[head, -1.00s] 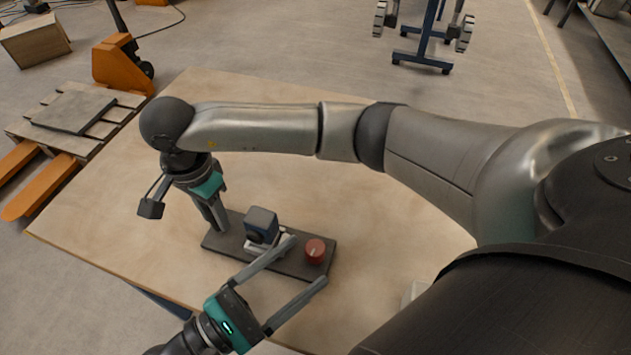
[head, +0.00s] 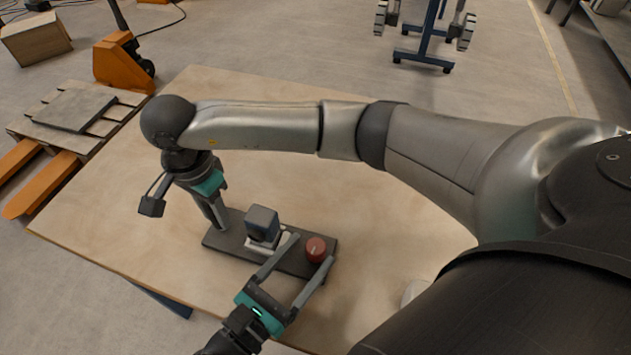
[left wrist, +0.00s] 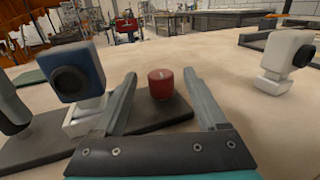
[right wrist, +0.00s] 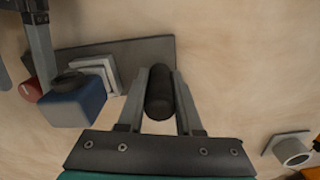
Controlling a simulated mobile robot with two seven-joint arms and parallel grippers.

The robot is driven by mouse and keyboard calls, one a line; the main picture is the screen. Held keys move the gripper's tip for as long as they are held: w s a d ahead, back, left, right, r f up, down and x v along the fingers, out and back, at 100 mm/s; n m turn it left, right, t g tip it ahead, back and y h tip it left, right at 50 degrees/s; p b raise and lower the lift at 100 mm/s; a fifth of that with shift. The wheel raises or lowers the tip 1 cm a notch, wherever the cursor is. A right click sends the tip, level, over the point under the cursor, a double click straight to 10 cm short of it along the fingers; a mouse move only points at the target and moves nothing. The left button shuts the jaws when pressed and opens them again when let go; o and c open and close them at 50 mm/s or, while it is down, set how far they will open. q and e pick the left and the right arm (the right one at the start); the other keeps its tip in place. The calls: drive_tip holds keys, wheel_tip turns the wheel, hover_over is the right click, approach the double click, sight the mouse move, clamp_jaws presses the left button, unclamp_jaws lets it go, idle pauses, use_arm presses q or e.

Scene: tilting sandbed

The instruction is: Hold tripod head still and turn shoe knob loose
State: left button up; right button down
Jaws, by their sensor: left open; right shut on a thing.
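A dark base plate (head: 290,262) lies on the wooden table. It carries a blue-grey box with a dark round front (head: 262,224) on a white mount, and a red knob (head: 316,249) with a pale mark. My left gripper (head: 313,249) is open, its fingertips on either side of the knob; the left wrist view shows the knob (left wrist: 160,84) between the fingers, with a gap. My right gripper (right wrist: 160,85) is shut on a black upright post (right wrist: 159,95) at the plate's other end; its fingers hide the post in the head view.
A white camera-like object (left wrist: 285,60) stands on the table apart from the plate; my arm mostly hides it in the head view. A pallet (head: 75,115) and an orange pallet truck (head: 122,62) stand on the floor at left.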

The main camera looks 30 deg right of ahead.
use_arm(q)
drive_tip(key=shift+x, duration=1.5)
clamp_jaws()
